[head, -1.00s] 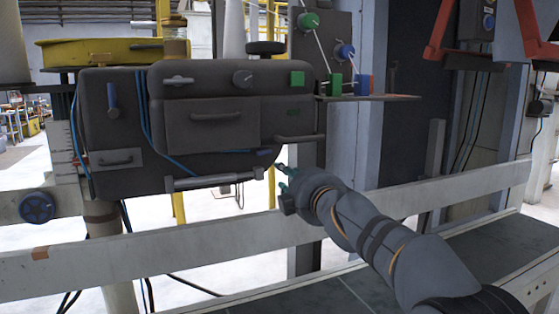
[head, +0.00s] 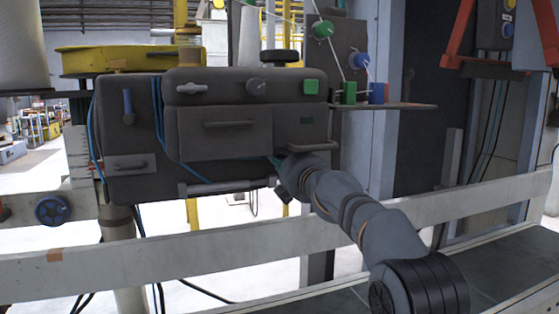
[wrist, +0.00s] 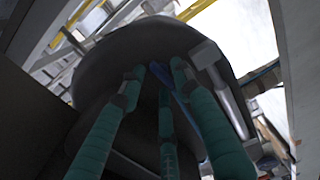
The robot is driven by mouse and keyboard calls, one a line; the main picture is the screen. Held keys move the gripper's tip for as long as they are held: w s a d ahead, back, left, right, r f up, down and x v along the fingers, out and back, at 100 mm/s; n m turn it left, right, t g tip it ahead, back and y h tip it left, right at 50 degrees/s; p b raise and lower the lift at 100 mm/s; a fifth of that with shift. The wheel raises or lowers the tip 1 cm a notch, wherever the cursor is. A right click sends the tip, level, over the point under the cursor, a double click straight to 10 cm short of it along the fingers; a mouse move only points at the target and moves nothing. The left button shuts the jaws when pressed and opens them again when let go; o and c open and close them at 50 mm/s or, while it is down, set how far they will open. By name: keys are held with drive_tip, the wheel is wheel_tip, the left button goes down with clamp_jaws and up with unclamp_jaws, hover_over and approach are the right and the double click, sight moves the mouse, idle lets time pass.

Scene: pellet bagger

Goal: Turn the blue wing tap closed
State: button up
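A small blue part that looks like the blue wing tap (wrist: 161,72) shows in the wrist view, on the dark grey machine body (wrist: 112,65), just beyond and between my fingertips. In the head view my own arm seems to hide it. My gripper (wrist: 156,78) has teal-wrapped fingers with dark tips. The tips are spread apart, with a gap between them, on either side of the blue part. I cannot tell whether they touch it. In the head view only a bit of teal (head: 276,163) shows, at the machine's lower right.
The machine front carries a blue lever (head: 128,107), a drawer handle (head: 229,124) and a bar handle (head: 312,147) close to my wrist. A grey roller (head: 225,187) runs below. A blue handwheel (head: 53,210) is at left. A pale rail (head: 180,250) crosses in front.

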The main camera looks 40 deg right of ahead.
drive_tip(key=shift+w+d, duration=0.1)
drive_tip(key=shift+w, duration=0.15)
drive_tip(key=shift+c, duration=0.5)
clamp_jaws()
